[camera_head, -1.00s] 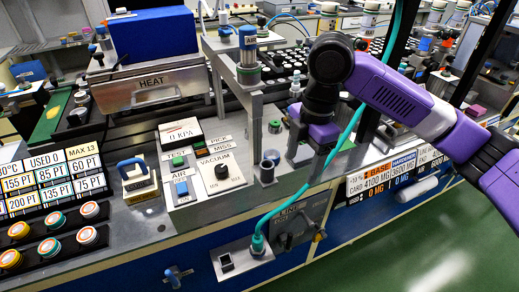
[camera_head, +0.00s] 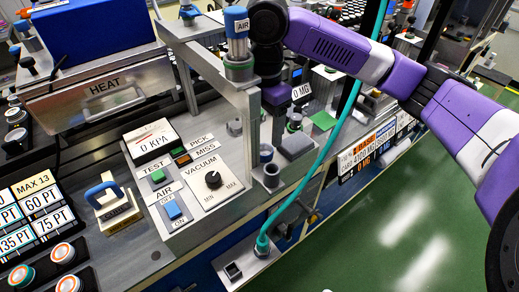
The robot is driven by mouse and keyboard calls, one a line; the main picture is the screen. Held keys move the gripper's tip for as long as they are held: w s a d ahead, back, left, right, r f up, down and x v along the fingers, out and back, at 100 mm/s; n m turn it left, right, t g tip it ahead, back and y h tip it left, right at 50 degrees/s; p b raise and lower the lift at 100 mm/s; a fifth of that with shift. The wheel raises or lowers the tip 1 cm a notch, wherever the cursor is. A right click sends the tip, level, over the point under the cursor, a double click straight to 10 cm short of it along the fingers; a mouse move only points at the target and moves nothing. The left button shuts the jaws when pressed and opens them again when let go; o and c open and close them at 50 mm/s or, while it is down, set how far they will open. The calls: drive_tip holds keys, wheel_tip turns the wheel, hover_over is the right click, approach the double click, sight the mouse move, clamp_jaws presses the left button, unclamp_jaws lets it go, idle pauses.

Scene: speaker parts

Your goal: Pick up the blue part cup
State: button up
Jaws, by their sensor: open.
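My gripper (camera_head: 277,125) points down from the purple arm, above and slightly behind the cup in the picture. Its jaws are open, with nothing seen held; the fingers are dark and partly hidden by the post.
The grey metal frame (camera_head: 188,82) with its blue-capped AIR cylinder (camera_head: 236,48) stands close left of my gripper. A teal hose (camera_head: 310,185) runs down to the bench front. The vacuum panel (camera_head: 208,180) lies left. Green floor (camera_head: 400,235) is open at right.

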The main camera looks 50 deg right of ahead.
sight(264, 149)
drive_tip(key=shift+d+f+p, duration=0.15)
drive_tip(key=shift+f+p, duration=0.4)
drive_tip(key=shift+f, duration=3.05)
clamp_jaws()
